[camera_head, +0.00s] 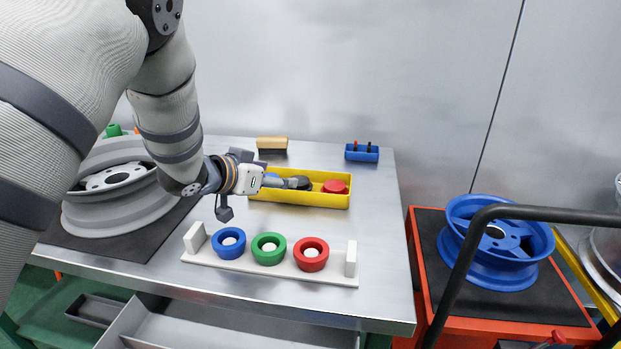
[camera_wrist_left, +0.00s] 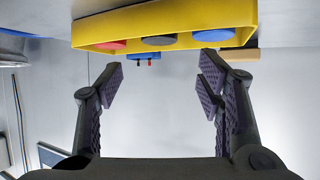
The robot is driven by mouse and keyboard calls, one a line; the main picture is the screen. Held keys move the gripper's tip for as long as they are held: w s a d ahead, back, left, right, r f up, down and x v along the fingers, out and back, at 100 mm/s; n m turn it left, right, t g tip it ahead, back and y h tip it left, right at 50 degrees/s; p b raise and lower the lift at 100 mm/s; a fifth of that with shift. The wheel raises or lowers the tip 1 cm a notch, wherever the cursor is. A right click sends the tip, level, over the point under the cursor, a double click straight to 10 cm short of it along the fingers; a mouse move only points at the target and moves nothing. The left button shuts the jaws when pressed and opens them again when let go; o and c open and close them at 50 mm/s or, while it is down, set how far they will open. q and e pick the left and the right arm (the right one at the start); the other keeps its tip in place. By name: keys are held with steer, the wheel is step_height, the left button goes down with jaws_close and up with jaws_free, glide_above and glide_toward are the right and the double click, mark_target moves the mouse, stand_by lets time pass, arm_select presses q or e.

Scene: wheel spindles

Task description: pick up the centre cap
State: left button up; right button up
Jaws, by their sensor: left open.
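A yellow tray (camera_head: 300,199) on the metal table holds round caps; its rim also shows in the left wrist view (camera_wrist_left: 130,19). In that view a red cap (camera_wrist_left: 104,46), a dark grey cap (camera_wrist_left: 158,41) in the middle and a blue cap (camera_wrist_left: 213,35) sit in a row. The red cap (camera_head: 334,187) shows at the tray's right end in the head view. My left gripper (camera_head: 295,182) reaches over the tray from the left, hiding part of it. In the wrist view its fingers (camera_wrist_left: 160,80) are apart with nothing between them. My right gripper is not in view.
A white rack (camera_head: 230,262) with blue, green and red rings stands in front of the tray. A grey wheel (camera_head: 125,215) lies at left; a blue wheel (camera_head: 490,270) lies on a red cart at right. A small blue holder (camera_head: 362,154) and a brush-like block (camera_head: 272,145) stand behind.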

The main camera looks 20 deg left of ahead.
mark_target(299, 185)
arm_select(q)
steer(key=x, duration=0.3)
steer(key=b+x, duration=0.1)
steer(key=x, duration=0.2)
steer(key=f+x, duration=0.1)
steer(key=x, duration=0.2)
steer(key=shift+s+b, duration=0.3)
steer(key=shift+b, duration=0.1)
steer(key=shift+w, duration=0.4)
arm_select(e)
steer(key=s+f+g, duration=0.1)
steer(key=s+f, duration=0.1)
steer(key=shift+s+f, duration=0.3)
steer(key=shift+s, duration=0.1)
arm_select(q)
steer(key=shift+r, duration=0.1)
steer(key=c, duration=0.7)
